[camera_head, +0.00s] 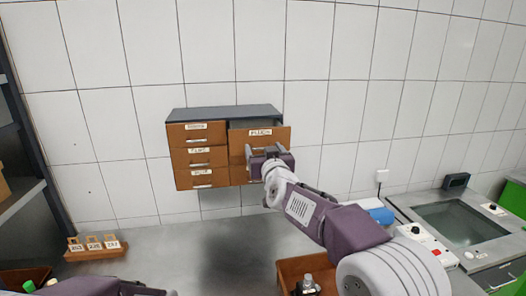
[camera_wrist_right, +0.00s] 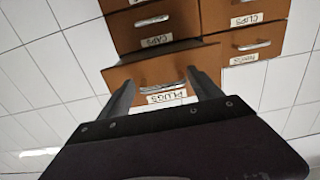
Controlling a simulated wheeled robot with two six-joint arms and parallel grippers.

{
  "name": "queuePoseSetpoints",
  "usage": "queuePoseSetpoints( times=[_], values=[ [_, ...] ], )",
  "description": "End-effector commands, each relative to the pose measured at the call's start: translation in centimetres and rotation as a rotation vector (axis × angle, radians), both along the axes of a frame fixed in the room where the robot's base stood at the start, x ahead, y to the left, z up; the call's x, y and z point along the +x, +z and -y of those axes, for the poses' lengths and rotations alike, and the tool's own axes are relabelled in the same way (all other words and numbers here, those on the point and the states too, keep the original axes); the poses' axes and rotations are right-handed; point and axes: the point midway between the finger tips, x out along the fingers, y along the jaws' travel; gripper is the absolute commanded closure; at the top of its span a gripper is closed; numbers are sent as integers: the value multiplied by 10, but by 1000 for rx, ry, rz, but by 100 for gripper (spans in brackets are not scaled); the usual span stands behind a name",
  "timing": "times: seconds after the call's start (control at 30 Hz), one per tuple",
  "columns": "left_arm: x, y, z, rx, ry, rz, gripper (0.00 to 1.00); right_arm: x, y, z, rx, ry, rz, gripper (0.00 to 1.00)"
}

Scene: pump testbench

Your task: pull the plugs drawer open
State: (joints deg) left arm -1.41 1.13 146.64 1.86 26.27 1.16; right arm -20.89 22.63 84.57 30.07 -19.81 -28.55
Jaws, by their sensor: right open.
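The plugs drawer (camera_head: 240,138) is the top right drawer of a small brown cabinet with a dark grey top (camera_head: 225,112). Its front stands out from the cabinet, so it is partly open. In the right wrist view the drawer front (camera_wrist_right: 118,76) juts out, with its label upside down below a metal handle. My right gripper (camera_head: 267,150) is open at the front of this drawer. In the wrist view its fingers (camera_wrist_right: 160,84) lie on either side of the handle. Only a purple part of my left arm shows at the bottom left; its jaws are out of view.
Other labelled drawers (camera_head: 198,155) in the left column look shut. A wooden holder with tags (camera_head: 94,252) stands on the grey counter (camera_head: 225,235) at the left. A brown bin (camera_head: 290,270) is below my right arm. A testbench (camera_head: 455,222) stands right.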

Motion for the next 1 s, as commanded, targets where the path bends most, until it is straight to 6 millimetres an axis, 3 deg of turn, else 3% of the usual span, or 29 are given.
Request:
queuePoseSetpoints(
  times=[0.27,0.37,0.7,1.0],
  values=[
    [0,-2,0,0,0,0,14,-3,0,0,0,2,0,26],
    [0,-8,0,0,0,0,14,-14,-1,2,-1,2,1,26],
    [0,-25,0,0,0,0,14,-79,1,16,2,1,5,26],
    [0,-25,0,0,0,0,14,-94,2,19,2,1,3,26]
  ],
)
